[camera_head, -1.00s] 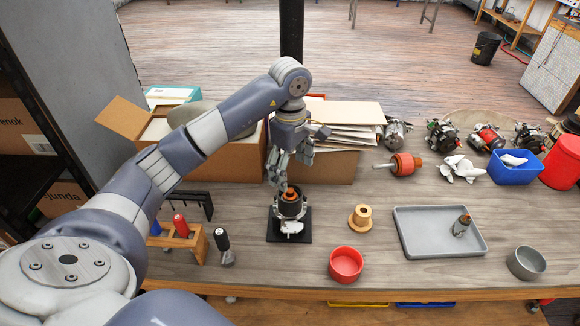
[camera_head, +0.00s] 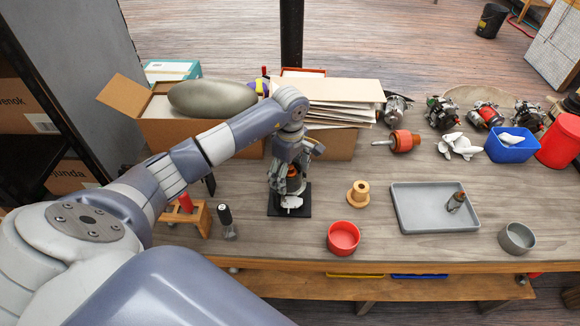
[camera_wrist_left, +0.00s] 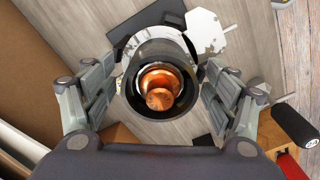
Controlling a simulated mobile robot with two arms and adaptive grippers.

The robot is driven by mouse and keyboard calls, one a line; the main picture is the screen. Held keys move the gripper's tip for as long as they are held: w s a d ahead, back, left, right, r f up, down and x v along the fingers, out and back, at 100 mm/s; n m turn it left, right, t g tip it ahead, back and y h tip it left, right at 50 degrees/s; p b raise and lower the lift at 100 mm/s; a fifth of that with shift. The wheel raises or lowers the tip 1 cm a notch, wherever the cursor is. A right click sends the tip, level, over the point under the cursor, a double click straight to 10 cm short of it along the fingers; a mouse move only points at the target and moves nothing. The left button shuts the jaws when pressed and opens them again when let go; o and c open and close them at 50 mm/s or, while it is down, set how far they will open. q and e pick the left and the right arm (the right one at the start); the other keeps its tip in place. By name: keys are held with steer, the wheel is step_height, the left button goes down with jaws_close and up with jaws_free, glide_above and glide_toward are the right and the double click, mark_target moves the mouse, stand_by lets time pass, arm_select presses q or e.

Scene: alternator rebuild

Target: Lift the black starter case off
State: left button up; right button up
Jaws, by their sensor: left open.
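The black starter case (camera_wrist_left: 160,52) is a dark round housing with a copper-coloured core (camera_wrist_left: 160,88) inside, seen from above in the left wrist view. It stands upright over a pale metal base (camera_head: 291,202) on a black square plate (camera_head: 274,204). My left gripper (camera_head: 284,186) points down over it in the head view and hides most of the case. In the wrist view the open fingers of my left gripper (camera_wrist_left: 158,100) stand on either side of the case, with a gap visible on each side. My right gripper is not in view.
A wooden stand with a red-handled tool (camera_head: 185,203) and a black-handled tool (camera_head: 227,222) are to the left. A red bowl (camera_head: 343,238), an orange spool-like part (camera_head: 358,194), a grey tray (camera_head: 408,222) and a grey bowl (camera_head: 517,238) are to the right. Cardboard boxes (camera_head: 190,138) stand behind.

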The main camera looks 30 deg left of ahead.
mark_target(290, 166)
arm_select(q)
steer(key=shift+c, duration=0.3)
steer(key=c, duration=1.7)
steer(key=shift+w+r, duration=0.1)
steer(key=shift+r, duration=0.15)
steer(key=shift+r, duration=0.1)
steer(key=shift+r, duration=0.6)
steer(key=shift+p, duration=0.3)
steer(key=shift+r+p, duration=0.65)
steer(key=shift+r, duration=0.55)
